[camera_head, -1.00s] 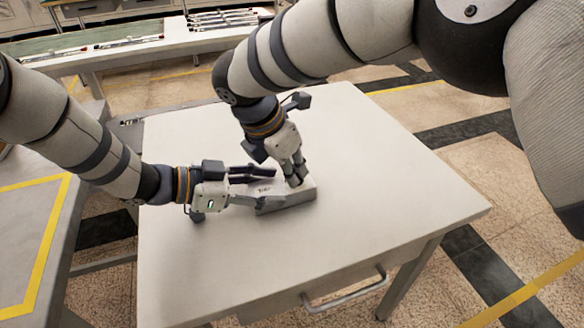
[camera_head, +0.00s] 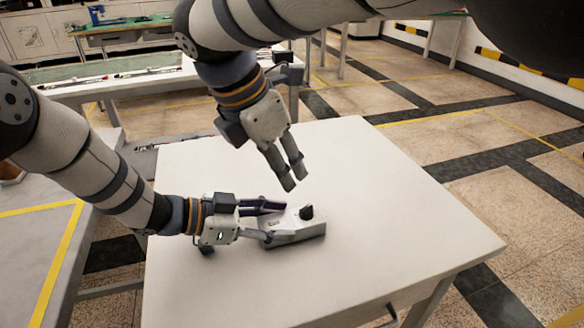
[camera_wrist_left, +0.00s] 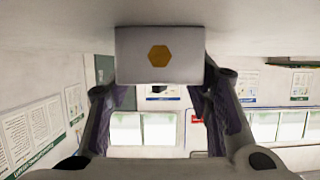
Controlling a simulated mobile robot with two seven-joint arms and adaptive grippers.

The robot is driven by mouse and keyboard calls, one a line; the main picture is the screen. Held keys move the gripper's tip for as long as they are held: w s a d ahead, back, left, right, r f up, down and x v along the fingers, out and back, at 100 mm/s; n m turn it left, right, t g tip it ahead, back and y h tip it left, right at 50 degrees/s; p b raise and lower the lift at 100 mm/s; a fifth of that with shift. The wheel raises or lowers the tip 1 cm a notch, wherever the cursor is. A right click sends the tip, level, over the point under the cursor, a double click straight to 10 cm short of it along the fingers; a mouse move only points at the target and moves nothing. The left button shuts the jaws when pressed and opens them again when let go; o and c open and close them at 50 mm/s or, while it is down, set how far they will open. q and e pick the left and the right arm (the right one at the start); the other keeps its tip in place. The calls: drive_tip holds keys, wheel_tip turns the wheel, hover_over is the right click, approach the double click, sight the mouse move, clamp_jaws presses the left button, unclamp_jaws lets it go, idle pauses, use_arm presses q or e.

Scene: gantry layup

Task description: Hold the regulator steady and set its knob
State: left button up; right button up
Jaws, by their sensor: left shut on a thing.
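The regulator (camera_head: 297,232) is a small whitish box with a dark knob (camera_head: 306,212) on its top, standing on the white table. My left gripper (camera_head: 268,222) is shut on its left end from the left side. In the left wrist view, the regulator's end face (camera_wrist_left: 135,68) with a yellow-brown hexagon sits between the two fingers. My right gripper (camera_head: 294,180) hangs above and slightly left of the knob, apart from it. Its two fingers point down with a gap between them and nothing in it. The knob's exact setting is too small to read.
The white table (camera_head: 400,210) is otherwise clear around the regulator, with a drawer handle (camera_head: 383,318) at its front. A grey surface with yellow tape (camera_head: 65,250) stands at the left. Benches (camera_head: 160,72) stand behind.

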idle(0.3)
use_arm(q)
drive_tip(key=o, duration=1.5)
